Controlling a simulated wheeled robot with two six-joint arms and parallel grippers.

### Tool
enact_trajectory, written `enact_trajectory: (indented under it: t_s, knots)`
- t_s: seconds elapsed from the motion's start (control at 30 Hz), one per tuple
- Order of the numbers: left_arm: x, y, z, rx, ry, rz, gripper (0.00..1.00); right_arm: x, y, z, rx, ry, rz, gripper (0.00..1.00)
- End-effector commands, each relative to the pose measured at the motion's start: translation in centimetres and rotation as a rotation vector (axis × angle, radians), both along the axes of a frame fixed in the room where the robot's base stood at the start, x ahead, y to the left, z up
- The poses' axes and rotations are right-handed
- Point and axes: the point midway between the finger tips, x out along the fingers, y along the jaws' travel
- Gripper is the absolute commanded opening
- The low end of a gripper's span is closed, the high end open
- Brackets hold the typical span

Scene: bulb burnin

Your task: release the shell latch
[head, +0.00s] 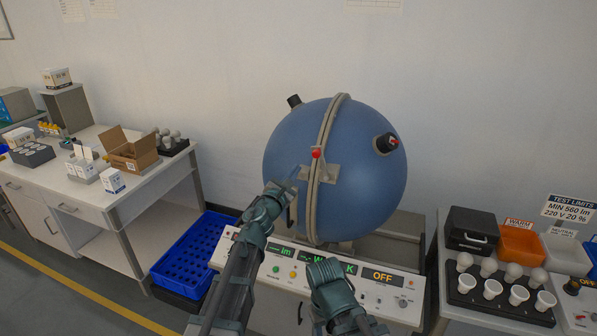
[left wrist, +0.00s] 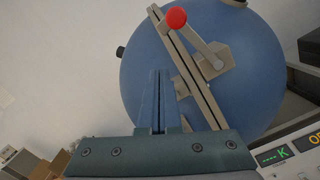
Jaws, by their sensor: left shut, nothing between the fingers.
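The blue sphere shell (head: 360,165) stands closed on its bench, with a grey flange band around its seam. The shell latch (head: 316,154) has a red knob on a lever at a grey bracket on the front of the seam. In the left wrist view the red knob (left wrist: 176,17) and lever are above and right of my fingers. My left gripper (head: 296,182) is shut and empty, just left of and below the latch, apart from the knob. My right arm's end (head: 328,272) is low over the control panel; its fingers are hidden.
The control panel (head: 345,274) with lit displays lies under both arms. A blue crate (head: 195,250) is on the left. On the right bench are a bulb tray (head: 500,292), a black case (head: 471,232) and an orange bin (head: 521,245). Space above the shell is clear.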

Motion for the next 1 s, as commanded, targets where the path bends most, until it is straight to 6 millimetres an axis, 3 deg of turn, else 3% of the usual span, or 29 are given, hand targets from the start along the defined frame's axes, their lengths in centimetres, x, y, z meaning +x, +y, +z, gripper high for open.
enact_trajectory:
  t_s: [0.03, 0.2, 0.4, 0.83, 0.93, 1.0]
  knots:
    - [-1.9, 0.6, 0.1, 0.000, 0.000, 0.001, 0.00, 0.0, 0.0, 0.1, 0.000, 0.000, 0.000, 0.50]
    - [-5.5, 2.0, -0.2, 0.000, 0.000, 0.001, 0.00, 0.0, 0.0, -0.2, 0.000, 0.000, -0.001, 0.50]
    - [-8.1, 3.2, -0.3, -0.001, 0.000, 0.000, 0.00, 0.0, 0.0, -0.4, 0.000, 0.000, -0.001, 0.50]
    - [-8.3, 3.4, -0.4, -0.018, 0.007, 0.006, 0.00, 0.0, 0.0, -0.4, 0.000, 0.000, -0.001, 0.50]
    - [-8.2, 4.2, -0.7, -0.141, 0.057, 0.058, 0.00, 0.0, 0.0, -0.5, 0.000, 0.000, -0.001, 0.50]
    - [-8.0, 5.2, -1.4, -0.320, 0.126, 0.130, 0.00, 0.0, 0.0, -0.7, 0.000, 0.000, -0.001, 0.50]
